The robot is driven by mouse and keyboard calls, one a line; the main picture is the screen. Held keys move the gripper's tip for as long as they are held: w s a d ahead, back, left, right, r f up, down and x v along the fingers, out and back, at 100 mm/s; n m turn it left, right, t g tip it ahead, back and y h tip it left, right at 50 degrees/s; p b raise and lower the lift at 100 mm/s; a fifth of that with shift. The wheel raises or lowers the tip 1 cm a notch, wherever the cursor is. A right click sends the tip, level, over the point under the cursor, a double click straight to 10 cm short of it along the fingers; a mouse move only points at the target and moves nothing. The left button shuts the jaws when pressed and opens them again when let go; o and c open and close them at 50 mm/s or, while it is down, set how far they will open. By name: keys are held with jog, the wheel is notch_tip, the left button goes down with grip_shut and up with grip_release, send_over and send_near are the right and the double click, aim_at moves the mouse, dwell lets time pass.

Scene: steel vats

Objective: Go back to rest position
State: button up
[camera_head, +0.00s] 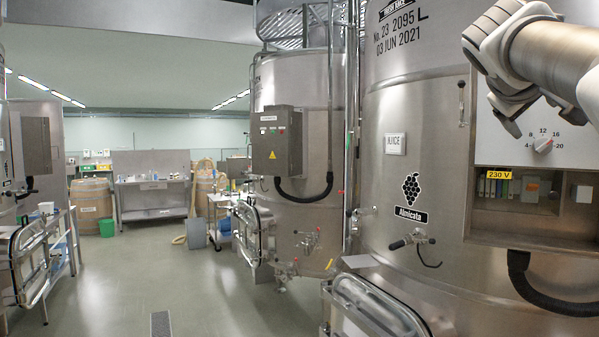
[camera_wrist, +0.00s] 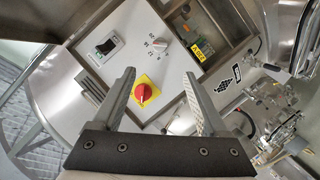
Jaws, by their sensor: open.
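My gripper (camera_wrist: 160,98) shows in the wrist view with its two fingers apart and nothing between them touching. Behind the fingers is a control panel with a red rotary switch on a yellow plate (camera_wrist: 143,92), a white dial knob (camera_wrist: 198,51) and a dark switch with a small display (camera_wrist: 106,46). In the head view my arm comes in from the upper right, and my gripper (camera_head: 511,125) is in front of the panel, left of the dial knob (camera_head: 543,145). My arm hides the panel's upper part there.
A large steel vat (camera_head: 415,150) carries the panel. A second vat (camera_head: 300,190) with a grey control box (camera_head: 277,140) stands further left. A drain grate (camera_head: 161,324) lies in the clear floor (camera_head: 130,280). Barrels (camera_head: 92,205) and a steel workbench (camera_head: 153,197) stand at the back.

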jog(key=s+a+f+g+y, duration=0.1)
jog(key=s+a+f+y, duration=0.3)
jog(key=f, duration=0.9)
jog(key=s+a+f+g+y, duration=0.1)
jog(key=s+a+f+y, duration=0.2)
jog(key=s+a+f, duration=0.5)
jog(key=s+a+f+g+y, duration=0.1)
jog(key=s+a+f+y, duration=0.3)
jog(key=a+f, duration=1)
notch_tip(320, 180, down, 6)
jog(key=shift+s+r+n+g+y, duration=0.1)
jog(key=shift+s+n+g+y, duration=0.25)
jog(key=shift+s, duration=0.65)
jog(key=shift+o, duration=0.9)
